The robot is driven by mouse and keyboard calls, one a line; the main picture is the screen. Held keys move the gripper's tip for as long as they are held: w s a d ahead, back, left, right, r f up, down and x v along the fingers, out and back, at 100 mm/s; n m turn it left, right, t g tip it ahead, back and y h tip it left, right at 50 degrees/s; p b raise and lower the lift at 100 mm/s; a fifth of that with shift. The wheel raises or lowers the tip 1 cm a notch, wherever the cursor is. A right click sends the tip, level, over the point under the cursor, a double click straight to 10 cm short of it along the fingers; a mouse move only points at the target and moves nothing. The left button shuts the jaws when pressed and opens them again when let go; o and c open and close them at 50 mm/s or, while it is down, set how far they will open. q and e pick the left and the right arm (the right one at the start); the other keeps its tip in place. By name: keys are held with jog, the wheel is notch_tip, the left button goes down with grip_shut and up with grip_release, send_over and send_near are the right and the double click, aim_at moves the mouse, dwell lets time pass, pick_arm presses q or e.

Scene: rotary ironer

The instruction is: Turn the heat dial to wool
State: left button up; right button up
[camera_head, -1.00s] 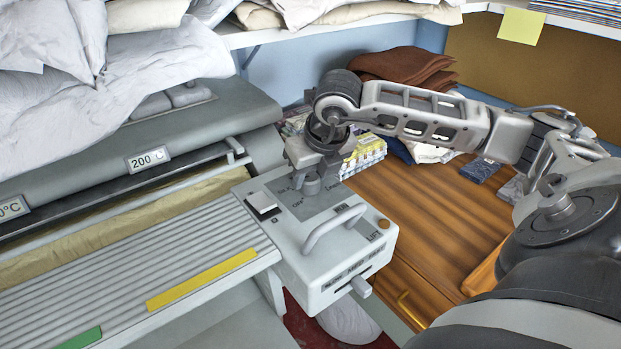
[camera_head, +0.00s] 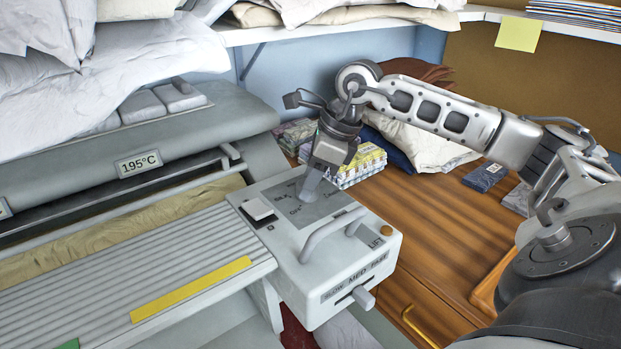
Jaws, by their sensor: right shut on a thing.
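The ironer's control box (camera_head: 283,246) stands at the right end of the ironer, with a grey dial panel on its top. My right gripper (camera_head: 311,188) comes down onto that panel and is shut on the heat dial, which is mostly hidden by the fingers. Some dial lettering shows to the left of the fingers, too small to read surely. My left gripper is not in view.
A raised handle (camera_head: 330,233), a white rocker switch (camera_head: 259,209) and a speed lever (camera_head: 362,297) sit close by on the box. White bedding (camera_head: 110,60) is piled at left.

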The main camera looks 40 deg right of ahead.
jog(key=n, duration=0.2)
jog(key=n+g+y+p, duration=0.1)
jog(key=n, duration=0.1)
jog(key=n+g, duration=0.1)
jog(key=n, duration=0.1)
jog(key=shift+w+d+r+p, duration=0.1)
jog(key=shift+w+r+p, duration=0.05)
jog(key=shift+w+p, duration=0.15)
jog(key=n+g, duration=0.1)
jog(key=n, duration=0.4)
jog(key=shift+g+y, duration=0.3)
jog(key=shift+g, duration=0.1)
jog(key=shift+n, duration=0.3)
jog(key=o, duration=1)
